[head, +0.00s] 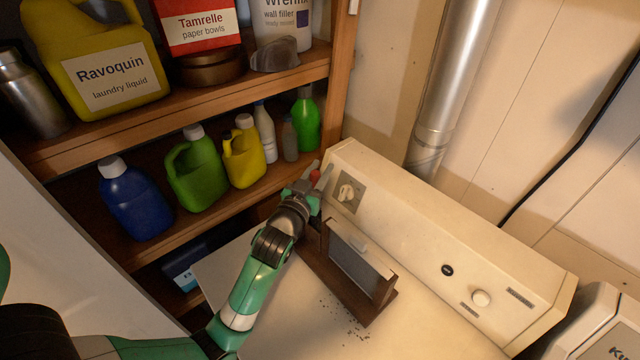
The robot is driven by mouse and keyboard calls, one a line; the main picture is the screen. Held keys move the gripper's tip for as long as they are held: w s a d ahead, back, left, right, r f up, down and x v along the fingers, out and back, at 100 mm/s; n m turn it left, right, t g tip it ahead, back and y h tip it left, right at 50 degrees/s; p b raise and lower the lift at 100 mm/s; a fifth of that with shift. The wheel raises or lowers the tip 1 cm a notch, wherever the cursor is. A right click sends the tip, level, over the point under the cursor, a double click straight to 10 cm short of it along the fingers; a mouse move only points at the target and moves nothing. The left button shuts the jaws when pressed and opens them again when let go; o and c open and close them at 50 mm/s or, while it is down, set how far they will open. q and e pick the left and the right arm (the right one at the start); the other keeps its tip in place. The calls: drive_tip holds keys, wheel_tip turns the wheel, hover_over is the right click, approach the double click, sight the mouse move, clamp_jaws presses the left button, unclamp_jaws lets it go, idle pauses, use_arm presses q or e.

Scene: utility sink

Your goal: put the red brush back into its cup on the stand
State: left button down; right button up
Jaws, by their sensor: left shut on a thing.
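My left gripper (317,173) is at the far left end of the stand, in front of the appliance's control panel. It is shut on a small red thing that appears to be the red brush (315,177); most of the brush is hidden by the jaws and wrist. The dark brown wooden stand (377,305) sits on the cream appliance top and carries a grey framed panel (354,262). The gripper is just behind and above the stand's far left end. The cup cannot be made out; my arm covers that end. My right gripper is not in view.
Dark crumbs (345,315) lie on the appliance top (430,330) beside the stand. The control panel (420,235) rises behind it. Wooden shelves (300,75) at left hold several bottles, including a green bottle (305,125) near the gripper. The front of the top is clear.

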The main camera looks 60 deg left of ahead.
use_arm(q)
wheel_tip(320, 180, down, 4)
drive_tip(key=shift+r, duration=0.2)
drive_tip(key=shift+f+b, duration=0.1)
drive_tip(key=shift+b, duration=0.2)
drive_tip(key=shift+f, duration=0.15)
drive_tip(key=c, duration=0.6)
unclamp_jaws()
